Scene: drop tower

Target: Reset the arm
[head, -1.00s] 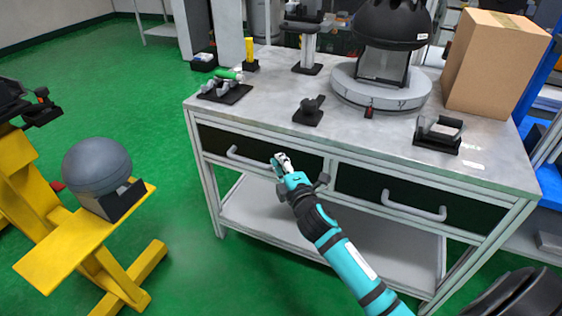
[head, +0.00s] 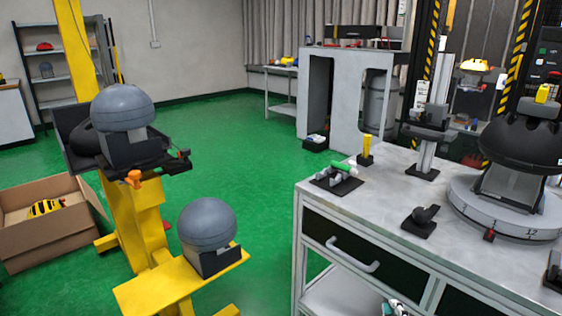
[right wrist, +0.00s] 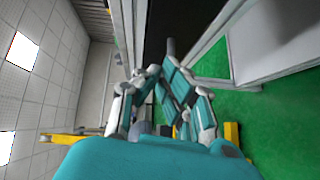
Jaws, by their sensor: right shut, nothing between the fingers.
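My right gripper (head: 395,308) shows only as a small teal and white part at the bottom edge of the head view, low in front of the workbench's drawers. In the right wrist view my right gripper (right wrist: 165,78) fills the middle, its teal fingers shut with nothing between them. The rest of my right arm is outside the head view. My left arm and gripper are not in view.
The metal workbench (head: 318,199) with a drawer handle (head: 352,256) stands at right. Yellow stands with grey domes (head: 124,107) (head: 207,222) stand at left. A cardboard box (head: 40,240) holds a striped helmet (head: 47,208). Green floor (head: 230,135) between is clear.

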